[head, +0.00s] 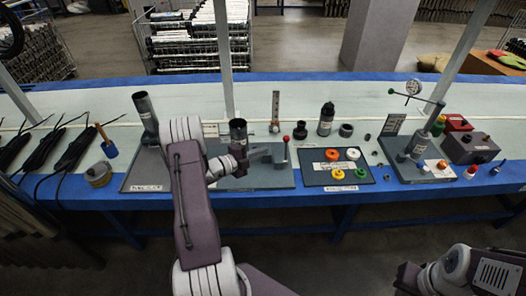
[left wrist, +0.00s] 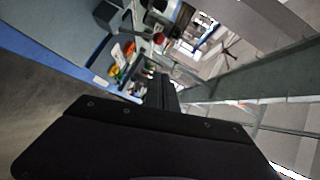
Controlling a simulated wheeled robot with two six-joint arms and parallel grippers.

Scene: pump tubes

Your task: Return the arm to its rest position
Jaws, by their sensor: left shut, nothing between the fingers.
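My left arm rises from the bottom of the head view and bends over the left part of the workbench. Its gripper (head: 241,158) is at the end of the wrist, in front of a dark tube (head: 238,130) and beside a grey clamp fixture (head: 266,153). In the left wrist view the fingers (left wrist: 162,92) are together with nothing between them. I cannot tell from the head view whether the gripper touches the fixture. A part of my right arm shows at the bottom right of the head view; its fingertips are not visible.
Black cables lie at the left. The floor in front is clear.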

